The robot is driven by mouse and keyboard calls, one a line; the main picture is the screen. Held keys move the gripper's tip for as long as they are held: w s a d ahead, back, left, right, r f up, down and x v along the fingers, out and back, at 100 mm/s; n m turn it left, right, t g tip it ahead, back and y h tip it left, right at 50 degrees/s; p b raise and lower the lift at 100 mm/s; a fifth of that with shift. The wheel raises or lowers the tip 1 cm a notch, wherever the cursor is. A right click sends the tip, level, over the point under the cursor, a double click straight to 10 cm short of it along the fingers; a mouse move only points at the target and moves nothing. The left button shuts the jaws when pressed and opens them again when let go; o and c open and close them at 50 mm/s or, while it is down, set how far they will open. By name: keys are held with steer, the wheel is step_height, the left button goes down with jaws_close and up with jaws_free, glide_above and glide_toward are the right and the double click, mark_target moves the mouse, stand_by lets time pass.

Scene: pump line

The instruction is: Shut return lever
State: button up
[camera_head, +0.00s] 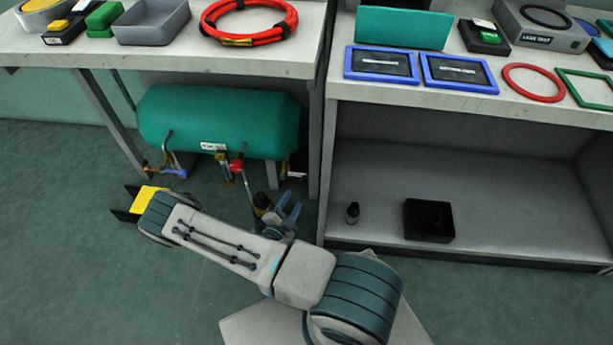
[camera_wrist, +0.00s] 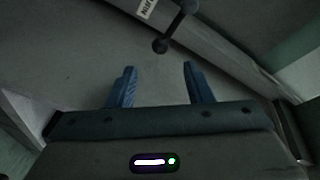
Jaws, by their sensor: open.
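My gripper (camera_head: 289,206) is low beside the left bench's right leg, its two blue fingers apart. In the wrist view my gripper (camera_wrist: 158,82) is open and empty. A dark lever (camera_wrist: 174,28) with a rounded end stands just beyond the fingertips there, apart from them. Part of a white label (camera_wrist: 146,8) shows beside it, cut off by the frame edge. In the head view a teal tank (camera_head: 220,118) under the left bench has several valves and fittings below it, one with a red knob (camera_head: 237,165). I cannot tell which fitting is the return lever.
The left bench (camera_head: 240,65) overhangs the tank, and its legs stand close to my gripper. A yellow-topped dark object (camera_head: 150,197) shows at the left.

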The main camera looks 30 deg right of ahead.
mark_target(295, 178)
steer(key=b+x, duration=0.3)
steer(key=x, duration=0.9)
steer(key=shift+d, duration=0.35)
steer(key=shift+w, duration=0.15)
jaws_close()
